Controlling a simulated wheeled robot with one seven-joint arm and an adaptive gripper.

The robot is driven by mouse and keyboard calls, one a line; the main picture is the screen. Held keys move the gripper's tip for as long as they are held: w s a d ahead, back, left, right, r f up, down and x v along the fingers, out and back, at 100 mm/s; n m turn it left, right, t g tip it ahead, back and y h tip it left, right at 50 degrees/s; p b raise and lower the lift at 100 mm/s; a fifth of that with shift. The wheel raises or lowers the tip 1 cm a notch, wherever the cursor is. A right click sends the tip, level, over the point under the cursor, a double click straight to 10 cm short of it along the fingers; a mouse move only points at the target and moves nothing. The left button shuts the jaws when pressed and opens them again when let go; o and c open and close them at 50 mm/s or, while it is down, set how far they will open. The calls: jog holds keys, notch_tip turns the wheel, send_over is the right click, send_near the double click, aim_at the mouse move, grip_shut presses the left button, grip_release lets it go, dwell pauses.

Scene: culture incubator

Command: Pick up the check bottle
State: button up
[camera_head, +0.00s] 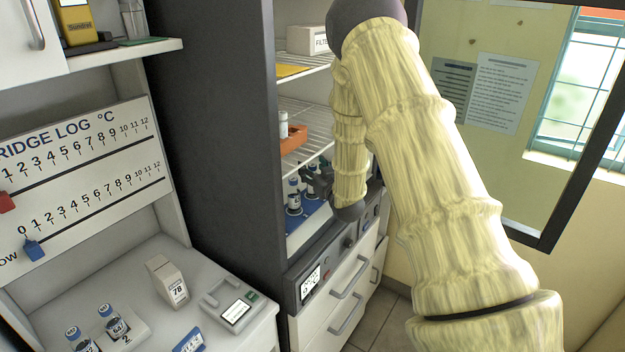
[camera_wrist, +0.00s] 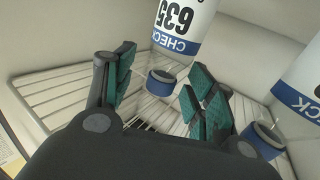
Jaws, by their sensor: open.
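In the wrist view, a bottle with a white label (camera_wrist: 181,22) reading 635 and a blue CHECK band appears upside down, its blue cap (camera_wrist: 160,83) between my fingers. A second bottle (camera_wrist: 301,82) with a blue band stands to the right, outside the fingers, partly cut off. My gripper (camera_wrist: 158,76) is open, with teal pads either side of the capped end; I cannot tell whether they touch it. In the head view, my gripper (camera_head: 319,181) is inside the incubator beside a blue-capped bottle (camera_head: 293,197) on a blue mat, and partly hides what is behind it.
Wire shelves (camera_head: 305,112) lie above my gripper, one with an orange rack (camera_head: 293,138) holding a white-capped vial. The dark incubator side wall (camera_head: 215,130) is at left. A bench (camera_head: 150,300) at lower left holds a bottle stand (camera_head: 125,322) and a label box (camera_head: 167,281).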

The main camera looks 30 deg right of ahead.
jog(key=shift+w, duration=0.25)
jog(key=shift+c, duration=0.3)
grip_shut()
jog(key=shift+r, duration=0.15)
